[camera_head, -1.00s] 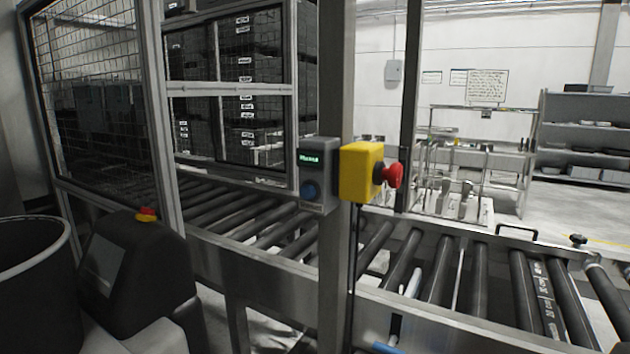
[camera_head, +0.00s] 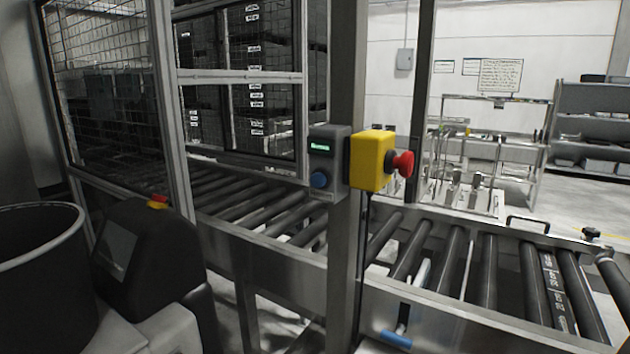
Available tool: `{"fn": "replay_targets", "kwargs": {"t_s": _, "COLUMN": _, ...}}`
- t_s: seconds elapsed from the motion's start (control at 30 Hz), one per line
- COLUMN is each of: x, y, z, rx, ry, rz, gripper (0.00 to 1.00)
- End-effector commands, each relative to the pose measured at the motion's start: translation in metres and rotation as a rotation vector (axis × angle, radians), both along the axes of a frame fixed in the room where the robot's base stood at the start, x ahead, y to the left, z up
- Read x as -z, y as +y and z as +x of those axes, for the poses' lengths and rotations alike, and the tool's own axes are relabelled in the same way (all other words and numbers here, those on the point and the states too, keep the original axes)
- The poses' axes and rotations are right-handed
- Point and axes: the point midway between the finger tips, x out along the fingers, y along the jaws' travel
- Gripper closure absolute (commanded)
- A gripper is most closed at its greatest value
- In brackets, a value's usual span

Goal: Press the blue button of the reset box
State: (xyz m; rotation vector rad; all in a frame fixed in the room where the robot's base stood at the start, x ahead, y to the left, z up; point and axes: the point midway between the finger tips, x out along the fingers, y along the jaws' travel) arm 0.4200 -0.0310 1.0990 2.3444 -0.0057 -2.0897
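The reset box (camera_head: 333,152) is a small grey box on the left side of a metal post. It has a lit green display (camera_head: 321,147) at the top and a round blue button (camera_head: 320,179) below it. Nothing covers the button. A yellow emergency stop box (camera_head: 368,160) with a red mushroom knob (camera_head: 402,164) sits just right of it on the same post. My gripper is not in view.
A roller conveyor (camera_head: 450,270) runs behind the metal post (camera_head: 345,240). A mesh guard (camera_head: 105,90) stands at the left. A blue-ended handle (camera_head: 396,339) hangs below the conveyor's front rail. Shelves (camera_head: 590,125) stand at the back right.

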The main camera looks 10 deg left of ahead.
Motion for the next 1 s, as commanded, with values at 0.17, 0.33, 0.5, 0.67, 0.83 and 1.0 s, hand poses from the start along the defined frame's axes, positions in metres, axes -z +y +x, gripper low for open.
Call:
{"fn": "replay_targets", "kwargs": {"t_s": 0.17, "x": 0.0, "y": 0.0, "z": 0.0, "rx": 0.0, "ry": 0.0, "rz": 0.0, "gripper": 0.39}}
{"fn": "replay_targets", "kwargs": {"t_s": 0.33, "x": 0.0, "y": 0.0, "z": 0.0, "rx": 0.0, "ry": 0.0, "rz": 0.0, "gripper": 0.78}}
{"fn": "replay_targets", "kwargs": {"t_s": 0.5, "x": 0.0, "y": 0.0, "z": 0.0, "rx": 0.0, "ry": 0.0, "rz": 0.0, "gripper": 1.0}}
{"fn": "replay_targets", "kwargs": {"t_s": 0.67, "x": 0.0, "y": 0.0, "z": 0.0, "rx": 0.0, "ry": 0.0, "rz": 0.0, "gripper": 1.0}}
{"fn": "replay_targets", "kwargs": {"t_s": 0.83, "x": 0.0, "y": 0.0, "z": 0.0, "rx": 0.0, "ry": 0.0, "rz": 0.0, "gripper": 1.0}}
{"fn": "replay_targets", "kwargs": {"t_s": 1.0, "x": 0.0, "y": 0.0, "z": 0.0, "rx": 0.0, "ry": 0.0, "rz": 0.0, "gripper": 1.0}}
